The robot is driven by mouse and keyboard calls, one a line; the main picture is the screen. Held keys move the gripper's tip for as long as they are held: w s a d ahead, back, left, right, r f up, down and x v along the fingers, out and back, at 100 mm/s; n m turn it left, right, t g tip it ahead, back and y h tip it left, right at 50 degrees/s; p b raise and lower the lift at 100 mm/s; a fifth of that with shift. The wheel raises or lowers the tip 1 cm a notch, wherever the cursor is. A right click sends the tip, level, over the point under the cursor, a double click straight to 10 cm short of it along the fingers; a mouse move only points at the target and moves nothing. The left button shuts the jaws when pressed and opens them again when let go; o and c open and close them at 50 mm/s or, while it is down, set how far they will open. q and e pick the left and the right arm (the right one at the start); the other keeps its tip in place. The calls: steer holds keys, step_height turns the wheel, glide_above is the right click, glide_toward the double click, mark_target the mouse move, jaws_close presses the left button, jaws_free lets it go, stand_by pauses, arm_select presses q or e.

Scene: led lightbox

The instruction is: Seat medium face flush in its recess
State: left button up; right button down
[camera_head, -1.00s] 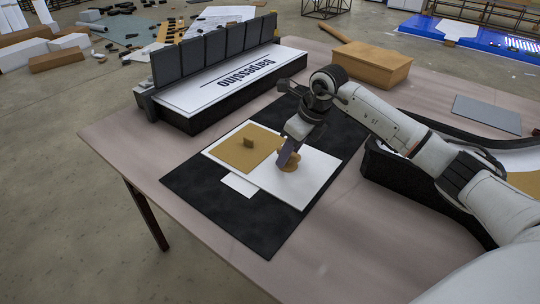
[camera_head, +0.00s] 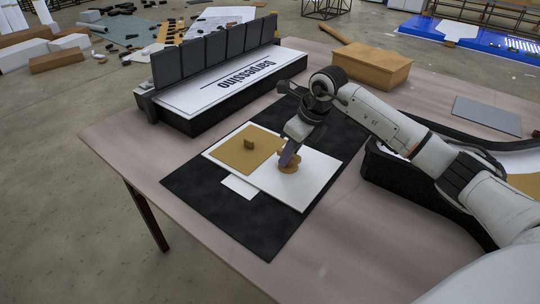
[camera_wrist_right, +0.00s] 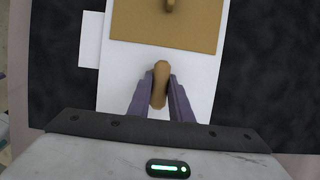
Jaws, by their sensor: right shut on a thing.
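A white board (camera_head: 318,170) lies on a black mat (camera_head: 210,205). A tan square face (camera_head: 235,156) with a small upright knob lies on its left part, and shows at the top of the right wrist view (camera_wrist_right: 130,35). My right gripper (camera_head: 291,158) points down over the board's middle, its purple fingers shut on a smaller tan piece (camera_head: 287,169). In the right wrist view the fingers are on either side of this piece's elongated tan knob (camera_wrist_right: 160,71). Its underside and any recess edge are hidden. I cannot tell which piece is the medium face. My left gripper is not in view.
A long black box with a lettered white top (camera_head: 235,80) and a row of dark panels stands behind the mat. A tan box (camera_head: 372,66) is at the back right. A black-walled tray (camera_head: 390,170) lies under my right arm. The table's front is clear.

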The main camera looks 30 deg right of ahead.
steer(key=shift+r+p, duration=0.5)
steer(key=shift+r, duration=0.45)
steer(key=c, duration=2.4)
jaws_free()
jaws_close()
steer(key=shift+r, duration=0.15)
steer(key=shift+r+p, duration=1.45)
steer(key=shift+r, duration=0.4)
